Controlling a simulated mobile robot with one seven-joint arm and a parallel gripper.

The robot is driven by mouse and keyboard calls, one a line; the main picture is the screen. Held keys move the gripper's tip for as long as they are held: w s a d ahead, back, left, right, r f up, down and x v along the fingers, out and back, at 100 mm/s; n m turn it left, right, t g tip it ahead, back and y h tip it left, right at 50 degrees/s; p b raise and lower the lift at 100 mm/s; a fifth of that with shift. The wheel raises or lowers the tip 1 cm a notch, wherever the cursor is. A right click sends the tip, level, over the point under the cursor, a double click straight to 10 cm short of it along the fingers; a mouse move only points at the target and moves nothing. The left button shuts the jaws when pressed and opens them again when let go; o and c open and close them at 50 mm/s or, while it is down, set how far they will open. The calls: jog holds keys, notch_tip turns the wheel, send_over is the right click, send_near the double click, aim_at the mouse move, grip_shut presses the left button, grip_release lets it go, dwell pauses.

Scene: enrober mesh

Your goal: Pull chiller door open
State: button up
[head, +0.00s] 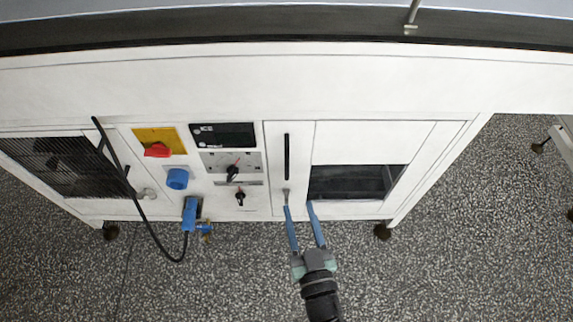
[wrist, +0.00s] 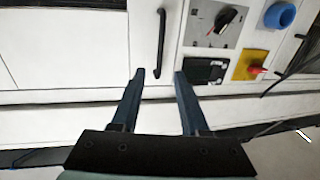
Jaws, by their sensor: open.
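The chiller door (head: 300,170) looks to be the narrow white panel on the machine front, and it appears closed. It carries a slim black upright bar handle (head: 287,157). My gripper (head: 298,204) is open and empty, with its two blue fingers below the handle in the head view. In the wrist view my gripper (wrist: 159,74) has its fingertips either side of one end of the handle (wrist: 161,40). The fingers do not visibly touch it, and I cannot tell the depth gap.
Left of the door are a dark display (head: 222,134), knobs (head: 233,173), a red switch on a yellow plate (head: 158,150) and a blue plug with a black cable (head: 190,213). A dark opening (head: 350,183) lies to the right. The speckled floor (head: 470,250) is clear in front.

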aim_at(287, 166)
jog(key=w+b, duration=0.1)
jog(key=w, duration=0.3)
jog(key=w+a+b, duration=0.1)
jog(key=w, duration=0.3)
jog(key=w+a+b, duration=0.1)
jog(key=w, duration=0.3)
jog(key=shift+w+a+r, duration=0.1)
jog(key=shift+w+a, duration=0.15)
jog(key=shift+w, duration=0.05)
grip_shut()
dwell(0.9)
